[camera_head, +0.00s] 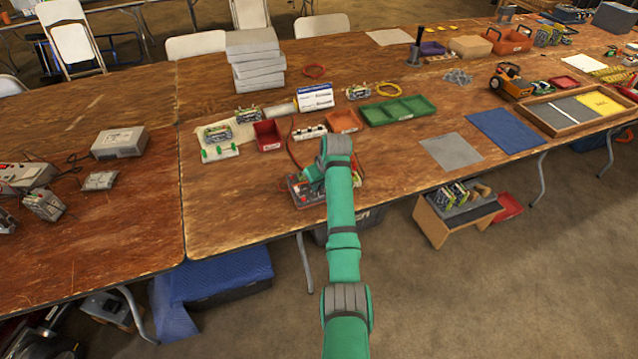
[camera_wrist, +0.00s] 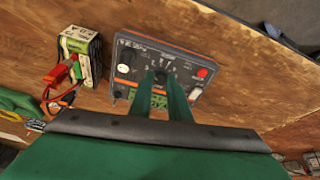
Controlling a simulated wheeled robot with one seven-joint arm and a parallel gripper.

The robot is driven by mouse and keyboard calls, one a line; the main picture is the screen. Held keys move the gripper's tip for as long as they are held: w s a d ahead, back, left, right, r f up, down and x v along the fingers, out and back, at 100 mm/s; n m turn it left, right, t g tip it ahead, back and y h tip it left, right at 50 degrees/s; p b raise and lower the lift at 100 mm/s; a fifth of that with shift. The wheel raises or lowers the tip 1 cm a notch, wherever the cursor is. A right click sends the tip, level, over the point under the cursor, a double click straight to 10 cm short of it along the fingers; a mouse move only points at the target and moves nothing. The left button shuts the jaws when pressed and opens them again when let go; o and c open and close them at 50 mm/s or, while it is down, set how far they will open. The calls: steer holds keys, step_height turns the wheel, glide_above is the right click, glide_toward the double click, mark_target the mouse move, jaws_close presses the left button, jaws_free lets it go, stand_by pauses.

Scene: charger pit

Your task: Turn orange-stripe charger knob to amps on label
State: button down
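The charger (camera_wrist: 145,58) is a dark panel with a thin orange stripe along its edge, lying on the wooden table in the wrist view. A dark knob (camera_wrist: 161,76) with white dial marks around it sits mid-panel; its exact setting is too small to read. My gripper (camera_wrist: 162,80) has its two green fingertips at either side of this knob; whether they grip it is unclear. In the head view my arm hides the gripper and much of the charger (camera_head: 299,191). A battery (camera_wrist: 82,50) with a red clamp (camera_wrist: 61,74) stands left of the charger; I cannot read its label.
The panel also has a red button (camera_wrist: 202,72), a white switch (camera_wrist: 196,92) and smaller black knobs. In the head view, a red bin (camera_head: 267,135), an orange bin (camera_head: 343,121) and a green tray (camera_head: 397,110) stand beyond the charger. The table's front edge is close.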

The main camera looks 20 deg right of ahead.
steer(key=shift+w+a+m, duration=0.1)
steer(key=shift+a+m, duration=0.05)
steer(key=shift+m, duration=0.15)
steer(key=shift+a+m+h, duration=0.1)
steer(key=shift+m+h, duration=0.2)
steer(key=shift+m, duration=0.7)
steer(key=m, duration=0.3)
steer(key=shift+a+m+h, duration=0.1)
steer(key=shift+m+h, duration=0.2)
steer(key=m+h, duration=0.1)
steer(key=m, duration=0.4)
steer(key=shift+m+g, duration=0.3)
steer(key=shift+g, duration=0.1)
steer(key=c, duration=1.7)
jaws_free()
steer(key=shift+o, duration=0.2)
steer(key=shift+r, duration=0.1)
